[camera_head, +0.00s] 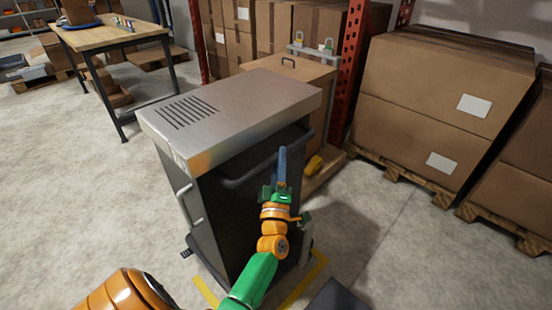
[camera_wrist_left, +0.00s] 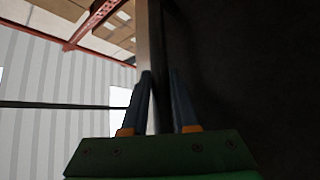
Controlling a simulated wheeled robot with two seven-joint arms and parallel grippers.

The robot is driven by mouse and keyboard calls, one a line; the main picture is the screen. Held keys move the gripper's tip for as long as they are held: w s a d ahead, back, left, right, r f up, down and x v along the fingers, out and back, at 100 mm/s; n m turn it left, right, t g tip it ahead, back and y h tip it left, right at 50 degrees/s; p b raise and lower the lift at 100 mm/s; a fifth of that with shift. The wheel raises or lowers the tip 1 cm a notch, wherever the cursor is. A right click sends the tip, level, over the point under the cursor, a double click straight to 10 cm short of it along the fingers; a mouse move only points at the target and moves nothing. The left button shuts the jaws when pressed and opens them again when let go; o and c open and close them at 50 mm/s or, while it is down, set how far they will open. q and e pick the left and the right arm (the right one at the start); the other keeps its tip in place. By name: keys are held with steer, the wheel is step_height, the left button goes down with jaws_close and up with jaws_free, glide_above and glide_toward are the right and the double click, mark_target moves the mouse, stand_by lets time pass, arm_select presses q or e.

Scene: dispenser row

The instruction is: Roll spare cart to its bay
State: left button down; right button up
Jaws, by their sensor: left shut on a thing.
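The cart (camera_head: 235,110) is a tall dark cabinet with a brushed metal top and vents, standing upright in the head view. A dark push handle (camera_head: 240,182) runs along its near right side, below the top. My left gripper (camera_head: 282,165) is at the right part of this handle, its blue fingers pointing up, shut on it. The exact contact is hard to see. In the left wrist view the two fingers (camera_wrist_left: 160,102) stand beside a large dark surface. Yellow floor tape (camera_head: 308,280) shows at the cart's near base. My right gripper is out of view.
A workbench (camera_head: 112,38) stands at the back left. Large boxes (camera_head: 440,100) on pallets stand at the right, near a red rack post (camera_head: 352,60). A wooden-topped box (camera_head: 300,75) stands close behind the cart. The floor at left (camera_head: 70,190) is clear.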

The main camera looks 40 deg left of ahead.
arm_select(q)
steer(key=shift+w+d+r, duration=0.1)
steer(key=shift+d+r, duration=0.2)
steer(key=shift+r, duration=0.15)
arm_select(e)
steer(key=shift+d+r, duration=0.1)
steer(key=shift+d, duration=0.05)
arm_select(q)
steer(key=c, duration=1)
jaws_free()
steer(key=o, duration=0.3)
steer(key=shift+d, duration=0.25)
steer(key=shift+w+d+f, duration=0.1)
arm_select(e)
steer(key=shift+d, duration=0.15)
